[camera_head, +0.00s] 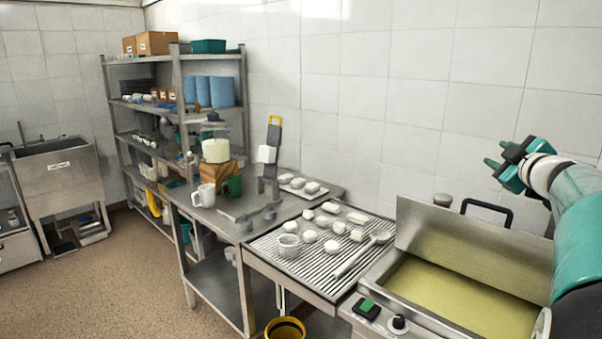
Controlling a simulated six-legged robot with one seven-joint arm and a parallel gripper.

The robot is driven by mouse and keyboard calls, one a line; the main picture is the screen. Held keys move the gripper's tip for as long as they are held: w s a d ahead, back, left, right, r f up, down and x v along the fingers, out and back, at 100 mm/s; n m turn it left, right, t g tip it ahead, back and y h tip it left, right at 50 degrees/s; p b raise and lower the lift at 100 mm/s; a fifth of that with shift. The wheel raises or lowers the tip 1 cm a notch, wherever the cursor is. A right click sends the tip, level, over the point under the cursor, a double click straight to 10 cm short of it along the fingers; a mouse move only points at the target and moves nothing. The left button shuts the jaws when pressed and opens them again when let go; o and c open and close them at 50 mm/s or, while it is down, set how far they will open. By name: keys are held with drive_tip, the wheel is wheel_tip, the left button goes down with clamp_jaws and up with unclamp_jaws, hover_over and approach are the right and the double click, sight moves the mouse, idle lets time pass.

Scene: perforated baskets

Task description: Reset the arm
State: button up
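My gripper (497,162) is at the right, raised in front of the tiled wall and above the back of the fryer. Its fingers are teal and black and point left. Nothing shows held in it, but the fingers overlap in this view and I cannot tell how far apart they are. My teal and white arm enters from the right edge. The gripper appears apart from everything around it.
A fryer (415,230) with yellowish oil and a black handle (487,212) stands below my arm. Left of it, a ribbed draining tray (268,248) holds several white pieces and a skimmer (363,254). A steel table (222,222) and loaded shelves (147,60) stand farther left.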

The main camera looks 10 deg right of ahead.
drive_tip(key=s+a+f+m+g+h, duration=0.1)
drive_tip(key=s+a+m+h, duration=0.2)
drive_tip(key=a, duration=0.4)
drive_tip(key=s+a+f+m+g+h, duration=0.1)
drive_tip(key=s+a+f+m+g, duration=0.1)
drive_tip(key=a+m, duration=0.4)
drive_tip(key=s+a+f+g+y, duration=0.3)
drive_tip(key=s+a+f+g, duration=0.1)
drive_tip(key=s+a+f, duration=0.6)
drive_tip(key=s+a+f+n+g+y, duration=0.1)
drive_tip(key=s+a+f+g+y, duration=0.3)
drive_tip(key=s+a+f, duration=0.6)
drive_tip(key=a+f, duration=0.2)
drive_tip(key=a, duration=0.5)
drive_tip(key=shift+s+y, duration=0.3)
drive_tip(key=shift+d+r, duration=0.1)
drive_tip(key=shift+d, duration=0.15)
